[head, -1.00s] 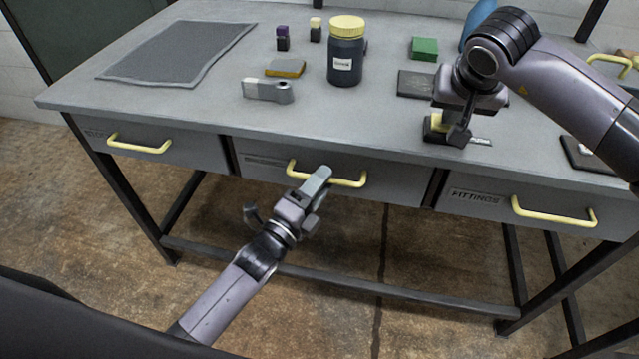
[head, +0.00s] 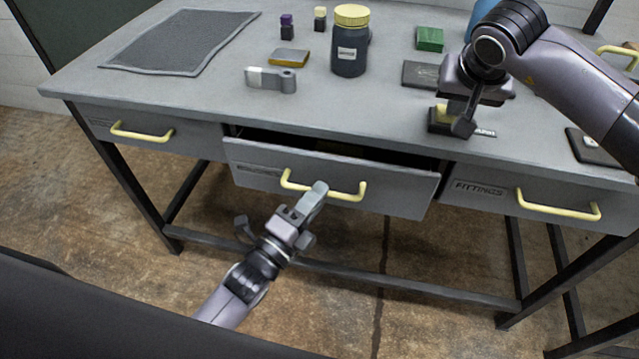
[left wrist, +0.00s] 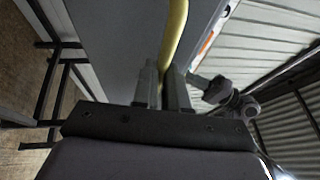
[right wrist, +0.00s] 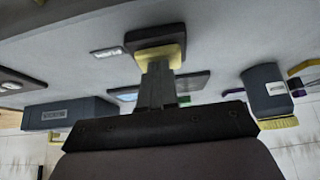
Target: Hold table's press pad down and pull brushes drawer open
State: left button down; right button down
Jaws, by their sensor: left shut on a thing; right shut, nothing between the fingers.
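The middle drawer (head: 395,190) of the grey table (head: 215,95) is partly open, with a dark gap above its front; its label is too small to read. My left gripper (head: 318,188) is shut on its yellow handle (head: 347,197), which also runs between the fingers in the left wrist view (left wrist: 175,35). The press pad (head: 443,114) is a yellow block on a black base near the table's front edge. My right gripper (head: 463,126) is shut and empty above it. In the right wrist view its fingertips touch the yellow pad (right wrist: 158,54).
The left drawer (head: 185,135) and the FITTINGS drawer (head: 480,205) are closed. A yellow-lidded jar (head: 350,50), a grey lever-like piece (head: 270,79), a sponge-like block (head: 289,57), a green block (head: 430,39) and a dark mat (head: 180,40) lie on the table.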

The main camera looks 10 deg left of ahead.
pick_arm(q)
jog(key=shift+s, duration=0.15)
pick_arm(e)
jog(key=shift+f, duration=0.2)
pick_arm(q)
jog(key=c, duration=1.2)
grip_release()
pick_arm(e)
jog(key=shift+s, duration=0.1)
pick_arm(q)
jog(key=shift+o, duration=0.2)
jog(key=v, duration=1.2)
jog(key=shift+r, duration=0.1)
